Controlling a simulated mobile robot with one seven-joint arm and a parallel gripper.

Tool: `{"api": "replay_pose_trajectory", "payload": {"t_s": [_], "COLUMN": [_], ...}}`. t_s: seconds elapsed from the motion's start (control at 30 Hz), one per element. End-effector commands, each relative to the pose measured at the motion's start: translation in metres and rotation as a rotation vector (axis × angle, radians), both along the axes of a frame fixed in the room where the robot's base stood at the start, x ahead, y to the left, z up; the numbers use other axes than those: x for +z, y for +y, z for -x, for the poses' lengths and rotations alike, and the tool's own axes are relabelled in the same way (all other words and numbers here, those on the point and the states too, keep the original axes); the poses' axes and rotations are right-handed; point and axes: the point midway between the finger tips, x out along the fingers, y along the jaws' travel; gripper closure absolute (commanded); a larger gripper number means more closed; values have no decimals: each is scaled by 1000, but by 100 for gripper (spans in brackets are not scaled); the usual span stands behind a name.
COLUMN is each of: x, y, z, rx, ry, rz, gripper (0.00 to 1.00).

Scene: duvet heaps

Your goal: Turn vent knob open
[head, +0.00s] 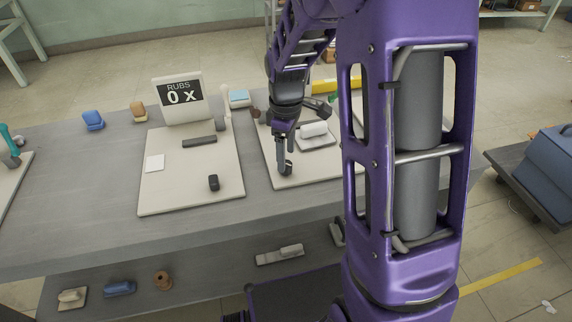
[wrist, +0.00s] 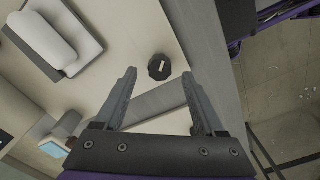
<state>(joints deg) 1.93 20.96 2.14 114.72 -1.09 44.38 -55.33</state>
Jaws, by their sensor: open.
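The vent knob (wrist: 159,67) is a dark, faceted round knob with a pale pointer mark, set on a cream board (wrist: 125,50). In the wrist view it lies just beyond my open fingertips, roughly centred between them; I cannot tell how far the tips are above the board.
Left of my gripper is another board (head: 180,195) with a "RUBS 0 x" sign (head: 184,97), a black bar (head: 199,141) and a small black object (head: 213,183). The grey table's (head: 100,240) front strip is clear. Several small items lie on the lower shelf.

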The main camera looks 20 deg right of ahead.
Motion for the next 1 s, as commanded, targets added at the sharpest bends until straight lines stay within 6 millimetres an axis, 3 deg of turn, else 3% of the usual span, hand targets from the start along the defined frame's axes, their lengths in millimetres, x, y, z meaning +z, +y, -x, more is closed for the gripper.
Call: {"api": "replay_pose_trajectory", "payload": {"t_s": [0.03,0.2,0.6,1.0], "x": [-11,-30,-36,-36], "y": [0,1,0,0], "z": [1,0,0,0], "rx": [1,1,1,0], "ry": [4,1,-1,-1], "rz": [0,-1,1,1], "gripper": [28,28,28,100]}}
